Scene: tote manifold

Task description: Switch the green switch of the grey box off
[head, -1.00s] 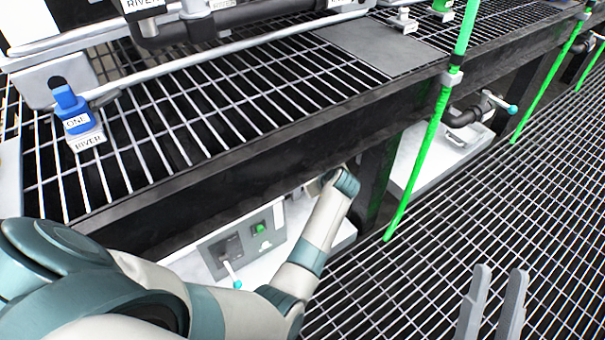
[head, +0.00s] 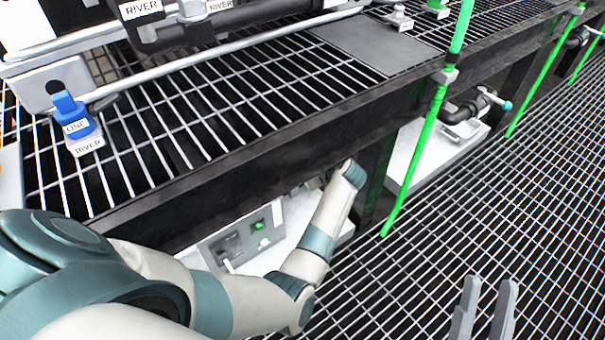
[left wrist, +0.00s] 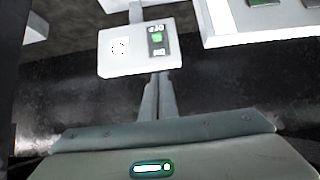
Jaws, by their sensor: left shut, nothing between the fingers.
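The grey box (head: 222,262) stands on a white surface under the grated shelf, left of centre in the head view. Its green switch (head: 259,225) is on its front face. In the left wrist view a light panel (left wrist: 120,58) carries a green switch (left wrist: 157,38) with small labels above and below it. My left gripper (left wrist: 160,80) is shut and empty, its fingertips at the panel's lower edge in the picture; I cannot tell whether they touch it. In the head view the left arm hides those fingers. My right gripper (head: 484,305) is open and empty over the floor grating.
The dark shelf beam (head: 250,165) runs above the box and arm. A green pole (head: 415,160) stands right of the left arm. A blue handle (head: 72,115) sits on the shelf. The grated floor (head: 450,220) at right is clear.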

